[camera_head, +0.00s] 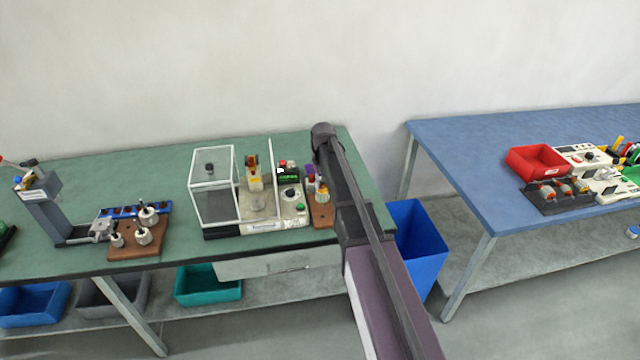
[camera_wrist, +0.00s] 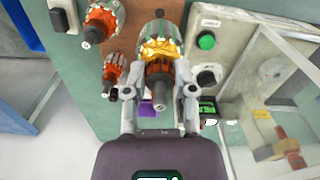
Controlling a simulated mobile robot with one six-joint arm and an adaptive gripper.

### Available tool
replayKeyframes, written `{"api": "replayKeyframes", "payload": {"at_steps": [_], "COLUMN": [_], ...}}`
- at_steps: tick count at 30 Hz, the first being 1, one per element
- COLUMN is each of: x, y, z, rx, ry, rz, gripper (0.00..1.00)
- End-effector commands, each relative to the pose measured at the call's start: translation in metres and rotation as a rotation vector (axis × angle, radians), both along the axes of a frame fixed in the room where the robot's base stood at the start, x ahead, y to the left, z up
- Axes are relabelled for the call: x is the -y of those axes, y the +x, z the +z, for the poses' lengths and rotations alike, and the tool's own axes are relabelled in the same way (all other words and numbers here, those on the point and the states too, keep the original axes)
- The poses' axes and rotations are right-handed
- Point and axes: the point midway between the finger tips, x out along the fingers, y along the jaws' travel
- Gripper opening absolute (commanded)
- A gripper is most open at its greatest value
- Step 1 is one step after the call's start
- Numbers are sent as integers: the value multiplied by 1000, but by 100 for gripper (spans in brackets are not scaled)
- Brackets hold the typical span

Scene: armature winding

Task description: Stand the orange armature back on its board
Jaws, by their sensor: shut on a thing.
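My gripper (camera_wrist: 160,98) is shut on the orange armature, which has yellow-orange winding (camera_wrist: 162,48) and a copper-coloured commutator. Its shaft end points toward the wrist camera, between the two fingers. In the camera_head view my arm covers the gripper and most of this area. A brown board (camera_head: 321,216) shows just left of my arm on the green table. In the wrist view, two other armatures, a larger one (camera_wrist: 103,22) and a smaller one (camera_wrist: 113,72), are left of the held one. I cannot tell whether the held armature touches the board.
A test unit with a clear-sided box (camera_head: 213,182) and a control panel (camera_head: 291,196) stands close left of the board. Another brown board (camera_head: 136,246) with several armatures is farther left. A blue bin (camera_head: 418,243) stands between the green and blue tables.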

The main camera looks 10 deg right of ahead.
Motion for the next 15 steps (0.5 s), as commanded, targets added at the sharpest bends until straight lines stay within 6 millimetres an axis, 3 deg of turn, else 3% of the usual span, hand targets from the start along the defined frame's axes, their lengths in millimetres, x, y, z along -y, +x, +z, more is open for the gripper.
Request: {"api": "replayKeyframes", "payload": {"at_steps": [15], "x": [1], "y": [0], "z": [-29], "rx": [0], "ry": [0], "rz": [-1], "gripper": [0]}}
